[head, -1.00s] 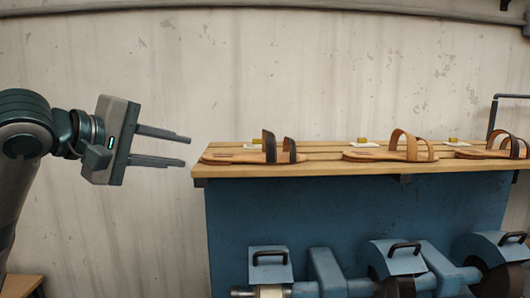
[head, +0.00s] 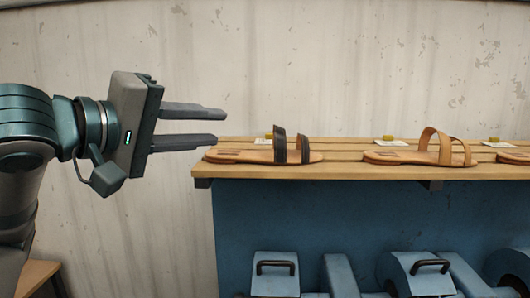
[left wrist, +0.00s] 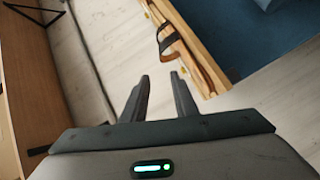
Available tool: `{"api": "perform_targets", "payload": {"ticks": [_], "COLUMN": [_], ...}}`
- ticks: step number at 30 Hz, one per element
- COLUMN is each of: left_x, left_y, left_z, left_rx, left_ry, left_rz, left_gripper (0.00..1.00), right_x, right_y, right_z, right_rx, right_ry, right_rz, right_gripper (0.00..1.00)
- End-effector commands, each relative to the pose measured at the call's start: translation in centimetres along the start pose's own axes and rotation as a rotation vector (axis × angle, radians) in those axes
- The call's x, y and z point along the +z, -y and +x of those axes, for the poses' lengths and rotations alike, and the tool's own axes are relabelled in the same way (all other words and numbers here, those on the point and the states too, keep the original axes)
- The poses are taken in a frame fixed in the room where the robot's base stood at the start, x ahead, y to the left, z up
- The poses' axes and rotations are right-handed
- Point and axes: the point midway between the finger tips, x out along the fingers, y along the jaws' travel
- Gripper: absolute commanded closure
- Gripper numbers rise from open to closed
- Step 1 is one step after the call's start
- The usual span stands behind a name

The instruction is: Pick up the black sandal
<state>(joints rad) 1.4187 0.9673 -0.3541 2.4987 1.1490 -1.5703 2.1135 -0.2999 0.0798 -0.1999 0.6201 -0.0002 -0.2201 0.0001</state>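The black sandal (head: 264,155) has a tan sole and two dark straps. It lies at the left end of the slatted wooden shelf (head: 345,174) in the head view. It also shows in the left wrist view (left wrist: 167,43), near the top middle. My left gripper (head: 222,127) is open and empty. In the head view its fingers point right, with the tips near the shelf's left end, close to the sole's left end. In the left wrist view the fingers (left wrist: 160,78) are apart, with nothing between them. My right gripper does not show.
A tan-strapped sandal (head: 425,156) lies farther right on the shelf, and another is cut off at the right edge. Small tags with yellowish pieces lie behind them. Blue machines (head: 275,274) with black handles stand below the shelf. The wall behind is bare.

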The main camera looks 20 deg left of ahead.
Motion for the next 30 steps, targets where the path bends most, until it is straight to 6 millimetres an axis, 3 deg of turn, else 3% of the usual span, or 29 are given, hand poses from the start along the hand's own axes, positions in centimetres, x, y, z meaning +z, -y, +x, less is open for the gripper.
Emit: {"api": "perform_targets", "payload": {"ticks": [15,22,30], "left_x": [-0.1,-0.1,0.0], "left_y": [-0.3,-0.2,0.0], "left_z": [6.6,10.2,11.3], "left_rx": [-0.005,-0.002,0.0], "left_ry": [0.004,0.001,0.0], "left_rz": [-0.002,-0.002,0.0], "left_gripper": [0.74,0.74,0.74], "right_x": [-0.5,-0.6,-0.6], "right_y": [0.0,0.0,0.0], "right_z": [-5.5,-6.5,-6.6], "right_rx": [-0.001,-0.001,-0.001], "right_ry": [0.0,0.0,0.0], "right_rz": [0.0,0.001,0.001], "right_gripper": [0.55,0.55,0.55]}}
